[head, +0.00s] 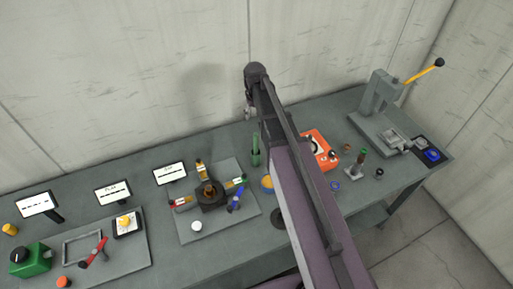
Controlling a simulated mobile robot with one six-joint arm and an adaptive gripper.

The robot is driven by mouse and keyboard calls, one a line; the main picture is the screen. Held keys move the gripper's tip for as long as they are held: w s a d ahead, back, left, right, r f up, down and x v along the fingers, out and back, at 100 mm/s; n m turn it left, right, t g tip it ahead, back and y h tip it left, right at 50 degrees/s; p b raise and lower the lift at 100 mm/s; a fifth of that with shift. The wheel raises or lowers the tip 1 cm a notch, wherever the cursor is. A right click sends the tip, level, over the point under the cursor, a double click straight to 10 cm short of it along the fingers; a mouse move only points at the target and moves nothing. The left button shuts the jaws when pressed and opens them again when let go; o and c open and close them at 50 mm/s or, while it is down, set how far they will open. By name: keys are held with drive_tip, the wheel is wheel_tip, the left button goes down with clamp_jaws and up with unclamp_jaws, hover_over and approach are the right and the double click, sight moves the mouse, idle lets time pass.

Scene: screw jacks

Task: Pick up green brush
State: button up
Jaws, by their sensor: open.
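A slim upright green item (256,150) stands near the back of the bench, just left of my arm; it may be the green brush, but it is too small to be sure. Another small green-topped piece (362,155) stands on a little base to the right of my arm. My gripper (249,112) hangs at the end of my arm, above and slightly left of the upright green item, apart from it. It looks empty, and its fingers are small and partly hidden by the arm.
A grey plate (188,226) carries a dark hub with coloured arms. Left are display cards (113,191), a green box (30,259) and a tray (140,255). Right are an orange-red device (321,143) and a press with a yellow lever (380,112). My arm hides the middle of the bench.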

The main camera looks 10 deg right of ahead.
sight(255, 133)
drive_tip(key=shift+f, duration=0.2)
wheel_tip(255, 133, down, 8)
drive_tip(key=b, duration=0.8)
drive_tip(key=shift+f+b, duration=0.15)
drive_tip(key=shift+b, duration=0.2)
drive_tip(key=shift+f+b, duration=2.6)
drive_tip(key=shift+c, duration=0.2)
clamp_jaws()
